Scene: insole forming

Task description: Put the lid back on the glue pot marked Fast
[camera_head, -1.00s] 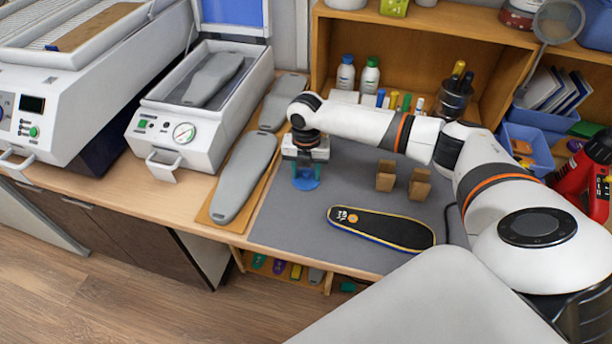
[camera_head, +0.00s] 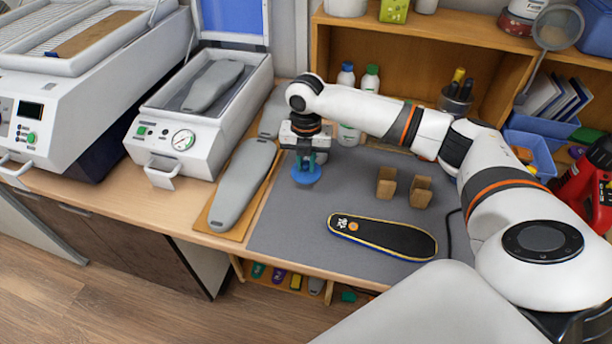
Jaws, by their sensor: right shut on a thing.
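My right gripper (camera_head: 306,163) points down over the left part of the grey mat (camera_head: 300,228). It is shut on a round blue lid (camera_head: 306,175), held flat below the fingers. I cannot tell how high the lid is above the mat. No glue pot marked Fast can be made out; no label is readable, and my right arm hides part of the shelf front. My left gripper is not in view.
A black insole (camera_head: 382,236) and two small wooden blocks (camera_head: 386,183) (camera_head: 420,192) lie on the mat. A grey foot form (camera_head: 243,184) is at left. Bottles (camera_head: 370,78) and a pen cup (camera_head: 455,99) stand behind my arm. The mat's front left is clear.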

